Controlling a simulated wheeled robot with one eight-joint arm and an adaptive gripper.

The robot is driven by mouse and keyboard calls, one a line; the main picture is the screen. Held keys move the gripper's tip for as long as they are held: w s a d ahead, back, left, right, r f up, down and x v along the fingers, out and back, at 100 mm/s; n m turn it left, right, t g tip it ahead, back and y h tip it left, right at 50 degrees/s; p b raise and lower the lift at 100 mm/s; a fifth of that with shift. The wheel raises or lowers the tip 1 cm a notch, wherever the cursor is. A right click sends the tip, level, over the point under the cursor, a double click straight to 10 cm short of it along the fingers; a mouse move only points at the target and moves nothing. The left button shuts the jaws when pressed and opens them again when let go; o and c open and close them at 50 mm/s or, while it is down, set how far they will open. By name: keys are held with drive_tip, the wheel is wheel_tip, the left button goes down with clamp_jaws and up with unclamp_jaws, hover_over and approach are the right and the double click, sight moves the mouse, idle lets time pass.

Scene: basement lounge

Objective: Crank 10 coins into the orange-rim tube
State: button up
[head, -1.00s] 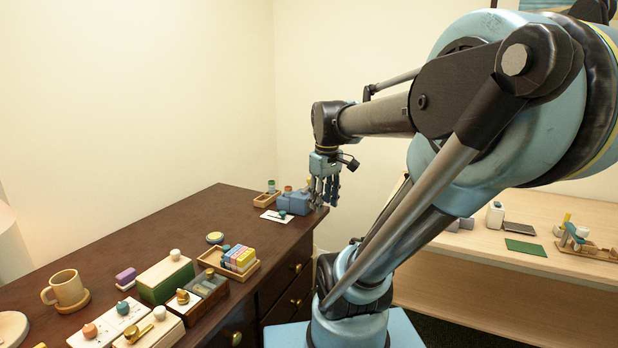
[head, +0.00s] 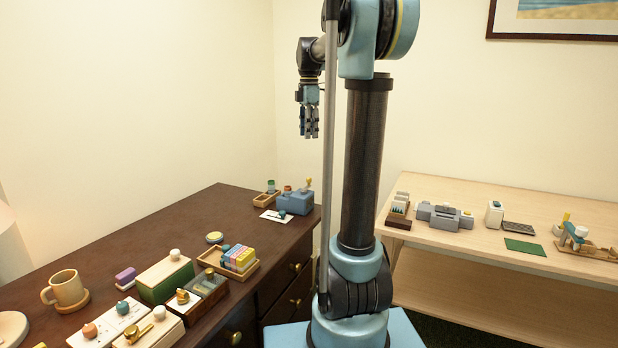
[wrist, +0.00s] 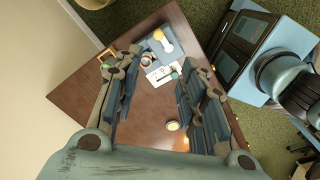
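A blue-grey box (head: 295,203) stands near the far right corner of the dark dresser, with a yellow-knobbed crank (head: 309,184) on top. An orange-topped piece (head: 287,189) shows just left of it. In the wrist view, the yellow crank knob (wrist: 158,35) is large beside the blue box, and a round orange-rimmed opening (wrist: 147,60) sits at its near left. I cannot make out any coins. My gripper (head: 309,136) hangs fingers-down in the air well above the box, touching nothing. In the wrist view its fingers (wrist: 160,68) are spread apart and empty.
A white card (head: 276,216) lies before the box, and a small wooden tray (head: 266,199) stands left of it. A mug (head: 67,289), wooden boxes and a tray of coloured blocks (head: 238,262) fill the dresser's near part. A light wood table (head: 440,251) stands right.

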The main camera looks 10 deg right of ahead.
sight(309, 178)
wheel_tip(309, 178, down, 17)
drive_tip(key=shift+w+f, duration=0.15)
idle(0.6)
